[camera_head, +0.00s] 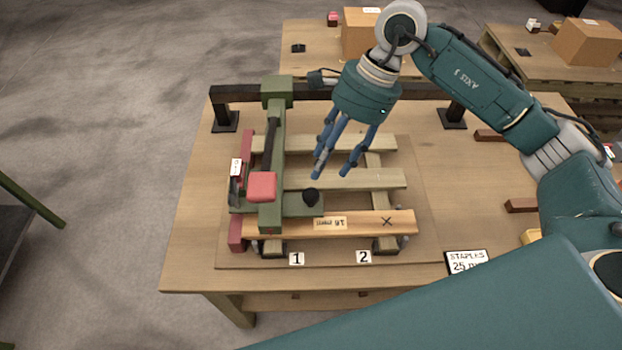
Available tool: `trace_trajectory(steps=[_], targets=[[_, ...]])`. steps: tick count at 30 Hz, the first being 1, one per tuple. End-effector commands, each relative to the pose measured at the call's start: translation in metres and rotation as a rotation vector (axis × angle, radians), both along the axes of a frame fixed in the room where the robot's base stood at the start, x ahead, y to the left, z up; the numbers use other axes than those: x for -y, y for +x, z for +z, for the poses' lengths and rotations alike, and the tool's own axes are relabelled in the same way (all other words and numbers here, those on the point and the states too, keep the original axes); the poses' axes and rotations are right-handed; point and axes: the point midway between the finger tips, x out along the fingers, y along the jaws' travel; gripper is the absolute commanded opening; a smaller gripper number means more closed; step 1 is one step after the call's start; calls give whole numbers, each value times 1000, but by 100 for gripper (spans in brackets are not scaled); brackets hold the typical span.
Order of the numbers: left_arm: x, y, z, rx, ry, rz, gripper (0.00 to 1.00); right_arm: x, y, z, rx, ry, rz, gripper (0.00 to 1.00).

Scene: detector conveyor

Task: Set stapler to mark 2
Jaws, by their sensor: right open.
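The stapler (272,150) is a green carriage with a red block (262,187) and a black knob (311,196) on its right side. It hangs from a dark rail (330,92) and reaches forward over the left part of a wooden pallet frame. Its front end lines up a little left of the mark 1 label (297,259). The mark 2 label (363,257) is farther right on the front edge. My right gripper (331,168) is open, its blue fingers pointing down just above and behind the knob, seemingly apart from it. My left gripper is out of view.
The front board (350,223) bears a paper label and a black X above mark 2. A "STAPLES" sign (466,262) lies at the table's front right. Brown blocks (521,205) lie at the right. Cardboard boxes (360,35) stand on tables behind.

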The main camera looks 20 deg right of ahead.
Motion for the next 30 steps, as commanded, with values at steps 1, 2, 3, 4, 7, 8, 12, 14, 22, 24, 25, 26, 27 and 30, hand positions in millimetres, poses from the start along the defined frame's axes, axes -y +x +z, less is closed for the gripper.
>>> trace_trajectory(steps=[1,2,3,4,7,8,12,14,22,24,25,26,27,30], targets=[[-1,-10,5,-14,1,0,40,-4,-3,-7,-7,1,3,48],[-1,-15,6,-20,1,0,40,-6,-3,-12,-7,0,3,48],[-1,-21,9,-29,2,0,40,-10,-3,-19,-8,1,3,48],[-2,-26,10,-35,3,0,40,-12,-3,-25,-7,1,3,48],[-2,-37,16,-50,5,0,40,-19,-4,-42,-7,1,3,48],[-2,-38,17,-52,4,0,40,-21,-4,-47,-6,1,2,48],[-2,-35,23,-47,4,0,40,-29,-5,-66,-4,3,1,48],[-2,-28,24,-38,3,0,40,-31,-5,-72,-3,1,1,48],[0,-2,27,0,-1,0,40,-34,-4,-82,1,1,2,48],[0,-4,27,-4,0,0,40,-34,-4,-82,1,1,2,48],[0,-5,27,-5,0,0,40,-34,-4,-82,0,1,1,48],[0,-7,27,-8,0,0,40,-34,-4,-82,0,1,1,48],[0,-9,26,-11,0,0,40,-34,-4,-82,0,1,1,42],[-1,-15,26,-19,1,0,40,-34,-4,-82,0,1,1,22]])
